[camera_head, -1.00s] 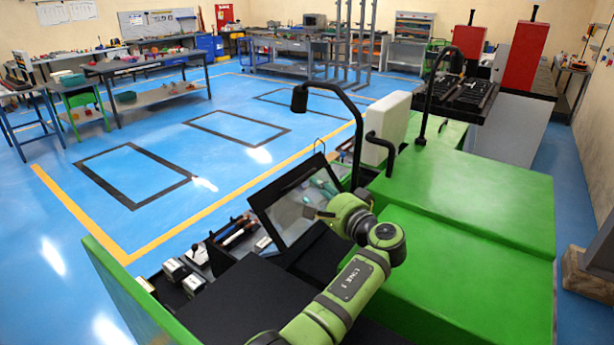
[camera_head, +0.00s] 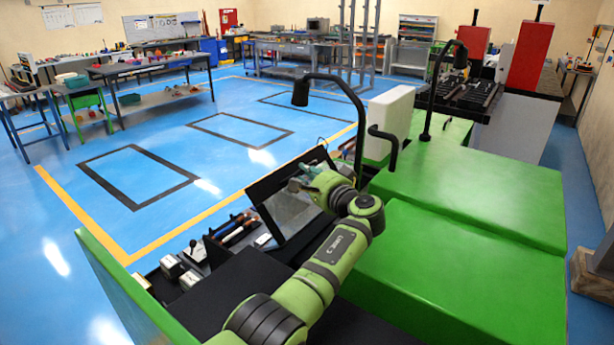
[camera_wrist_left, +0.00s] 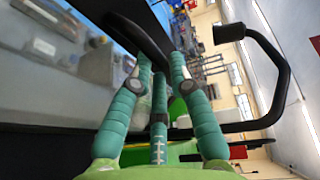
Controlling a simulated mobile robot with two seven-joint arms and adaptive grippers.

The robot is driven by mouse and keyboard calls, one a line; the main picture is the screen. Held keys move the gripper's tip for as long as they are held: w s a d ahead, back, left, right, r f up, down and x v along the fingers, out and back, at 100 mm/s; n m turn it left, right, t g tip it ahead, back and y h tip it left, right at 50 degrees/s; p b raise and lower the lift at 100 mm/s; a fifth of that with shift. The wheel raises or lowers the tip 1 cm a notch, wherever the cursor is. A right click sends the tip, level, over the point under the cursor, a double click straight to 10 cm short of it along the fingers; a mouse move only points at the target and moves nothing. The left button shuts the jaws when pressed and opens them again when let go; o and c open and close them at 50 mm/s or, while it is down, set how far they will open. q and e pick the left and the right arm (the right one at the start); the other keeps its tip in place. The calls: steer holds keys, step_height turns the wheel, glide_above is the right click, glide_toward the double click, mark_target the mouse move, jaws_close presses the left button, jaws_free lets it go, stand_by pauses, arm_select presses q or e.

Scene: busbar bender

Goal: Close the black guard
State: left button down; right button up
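The black guard (camera_head: 291,219) is a clear panel in a black frame, tilted up on the green machine (camera_head: 440,270). In the left wrist view, its dark frame edge (camera_wrist_left: 137,31) reaches down towards my fingertips. My left gripper (camera_head: 298,184) is at the guard's upper part, in front of the panel in the head view. In the left wrist view, my left gripper (camera_wrist_left: 160,62) shows teal fingers with the tips apart, close to the frame edge; I cannot tell whether they touch it. My right gripper is not in view.
A curved black lamp arm (camera_head: 350,95) and a white box (camera_head: 389,122) stand behind the guard. Small tools and parts lie in a tray (camera_head: 205,265) left of it.

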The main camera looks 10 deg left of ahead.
arm_select(q)
steer(key=shift+a, duration=0.15)
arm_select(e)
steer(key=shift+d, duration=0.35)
